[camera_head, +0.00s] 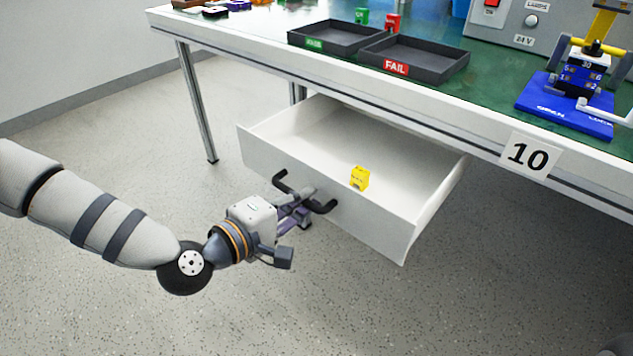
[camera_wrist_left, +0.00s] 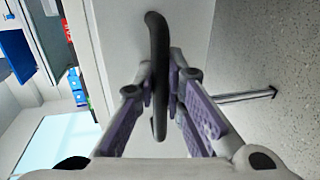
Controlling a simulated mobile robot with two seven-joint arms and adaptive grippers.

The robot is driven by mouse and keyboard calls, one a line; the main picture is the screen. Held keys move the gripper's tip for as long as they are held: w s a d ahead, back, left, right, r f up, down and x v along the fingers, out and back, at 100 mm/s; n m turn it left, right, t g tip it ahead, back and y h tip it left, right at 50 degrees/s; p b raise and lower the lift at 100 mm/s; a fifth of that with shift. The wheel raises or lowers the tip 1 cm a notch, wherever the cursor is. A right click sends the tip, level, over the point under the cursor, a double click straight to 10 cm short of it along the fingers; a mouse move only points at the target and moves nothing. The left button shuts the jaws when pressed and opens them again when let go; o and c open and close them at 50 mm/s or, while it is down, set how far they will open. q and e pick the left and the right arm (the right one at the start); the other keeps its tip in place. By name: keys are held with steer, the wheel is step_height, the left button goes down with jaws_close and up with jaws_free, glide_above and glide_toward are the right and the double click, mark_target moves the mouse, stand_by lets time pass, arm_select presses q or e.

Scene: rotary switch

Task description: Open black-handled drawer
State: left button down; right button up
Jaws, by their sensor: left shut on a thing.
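The white drawer (camera_head: 330,205) under the table stands pulled well out, with its inside showing. Its black handle (camera_head: 322,207) is a curved bar on the front panel. My left gripper (camera_head: 305,199) is shut on the handle; in the left wrist view the handle (camera_wrist_left: 157,60) passes between the two purple-padded fingers (camera_wrist_left: 165,95). A small yellow block (camera_head: 359,178) shows at the drawer's front edge, apparently inside. My right gripper is not in view.
On the green table top (camera_head: 490,75) are two black trays (camera_head: 425,72), the near one labelled FAIL, a blue fixture (camera_head: 565,105) and a grey switch box (camera_head: 560,25). A "10" label (camera_head: 528,154) is on the table edge. The floor before the drawer is clear.

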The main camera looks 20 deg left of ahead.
arm_select(q)
steer(key=shift+f+p+v, duration=0.2)
steer(key=shift+v, duration=0.7)
steer(key=shift+f+p+v, duration=0.15)
steer(key=shift+v, duration=0.75)
steer(key=c, duration=1.9)
jaws_free()
steer(key=shift+s, duration=0.1)
steer(key=v, duration=0.7)
steer(key=shift+s+a, duration=0.1)
steer(key=shift+s, duration=0.15)
